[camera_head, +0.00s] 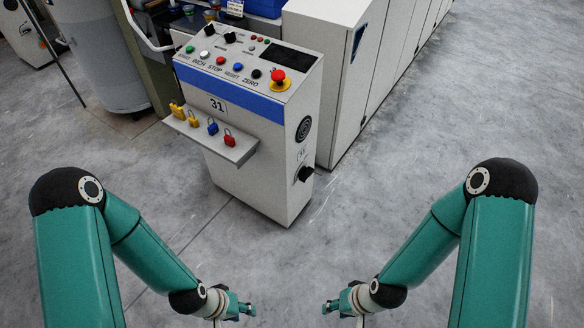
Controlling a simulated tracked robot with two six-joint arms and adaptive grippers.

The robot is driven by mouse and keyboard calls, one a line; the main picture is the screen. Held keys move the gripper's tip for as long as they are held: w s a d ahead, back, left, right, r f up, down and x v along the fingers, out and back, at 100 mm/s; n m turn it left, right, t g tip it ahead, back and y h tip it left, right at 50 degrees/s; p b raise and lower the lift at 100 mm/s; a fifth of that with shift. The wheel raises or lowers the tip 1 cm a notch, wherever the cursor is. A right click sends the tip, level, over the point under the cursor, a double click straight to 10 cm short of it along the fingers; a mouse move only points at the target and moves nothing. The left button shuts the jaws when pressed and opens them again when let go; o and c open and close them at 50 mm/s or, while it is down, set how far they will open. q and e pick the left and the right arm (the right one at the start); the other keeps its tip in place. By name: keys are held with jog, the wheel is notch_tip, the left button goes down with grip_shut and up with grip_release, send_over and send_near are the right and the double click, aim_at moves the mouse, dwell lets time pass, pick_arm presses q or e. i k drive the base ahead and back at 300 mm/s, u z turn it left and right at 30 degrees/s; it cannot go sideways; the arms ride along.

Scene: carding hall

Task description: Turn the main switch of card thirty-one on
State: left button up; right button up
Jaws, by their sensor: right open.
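The control cabinet of card thirty-one (262,160) stands ahead of me, with "31" on its front. A black rotary knob (305,174) sits low on its right side face. It looks like the main switch; the small marking above it is too blurred to read, and its setting is unclear. My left gripper (249,309) is low in front of the cabinet, well apart from it, and its jaws are too small to judge. My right gripper (328,307) is open and empty, below and apart from the knob.
The sloped top carries buttons and a red emergency stop (279,78). A front shelf (235,153) holds yellow, blue and red padlocks. A black round fitting (304,129) is above the knob. A white machine housing (340,75) stands behind. The grey floor (420,150) at right is clear.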

aim_at(305, 173)
jog(key=u, duration=0.4)
jog(key=i, duration=1.3)
jog(key=u, duration=0.05)
